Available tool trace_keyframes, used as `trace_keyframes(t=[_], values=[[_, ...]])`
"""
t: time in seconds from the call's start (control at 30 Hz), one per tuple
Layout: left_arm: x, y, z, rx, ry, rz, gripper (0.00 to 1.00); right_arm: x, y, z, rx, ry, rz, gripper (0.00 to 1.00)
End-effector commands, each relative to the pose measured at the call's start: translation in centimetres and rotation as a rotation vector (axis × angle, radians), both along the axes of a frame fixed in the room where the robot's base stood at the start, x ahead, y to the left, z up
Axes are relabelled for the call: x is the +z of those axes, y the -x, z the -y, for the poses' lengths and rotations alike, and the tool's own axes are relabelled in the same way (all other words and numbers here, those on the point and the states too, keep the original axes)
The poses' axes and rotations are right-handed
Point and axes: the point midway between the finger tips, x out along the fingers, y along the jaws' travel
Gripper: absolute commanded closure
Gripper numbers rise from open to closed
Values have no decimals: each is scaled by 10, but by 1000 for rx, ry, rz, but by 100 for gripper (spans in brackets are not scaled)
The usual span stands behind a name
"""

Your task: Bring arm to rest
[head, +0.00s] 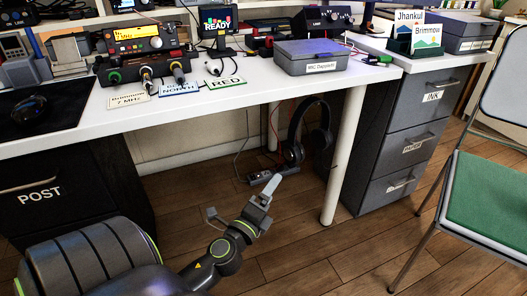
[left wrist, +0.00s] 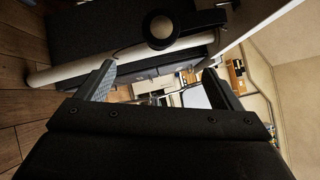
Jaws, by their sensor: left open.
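My left arm comes in from the bottom left of the head view. My left gripper (head: 243,200) is in front of the desk, below its top and over the wooden floor. Its two grey fingers are spread apart with nothing between them. In the left wrist view the fingers of my left gripper (left wrist: 160,85) also stand wide apart and empty. My right gripper is in neither view.
A white desk (head: 300,88) bears radios and a grey box (head: 310,64). Black headphones (head: 294,154) hang under it, beside a white leg (head: 343,160). A grey drawer cabinet (head: 405,140) and green-seated chair (head: 490,205) stand right. Open floor lies between.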

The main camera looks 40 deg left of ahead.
Motion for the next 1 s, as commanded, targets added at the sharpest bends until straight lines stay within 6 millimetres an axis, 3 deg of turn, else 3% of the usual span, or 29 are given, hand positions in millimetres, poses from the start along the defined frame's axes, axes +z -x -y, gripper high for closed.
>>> trace_keyframes(t=[0.23,0.57,0.67,0.77,0.87,1.0], values=[[-4,24,6,0,1,0,13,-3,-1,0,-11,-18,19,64],[-2,27,8,-5,5,3,13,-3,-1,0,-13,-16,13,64],[5,25,19,-53,59,23,13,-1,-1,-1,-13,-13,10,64],[25,23,46,-179,198,79,13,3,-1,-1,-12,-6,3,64],[63,27,85,-374,403,181,13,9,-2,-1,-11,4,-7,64],[135,52,131,-689,689,376,13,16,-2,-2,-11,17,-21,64]])
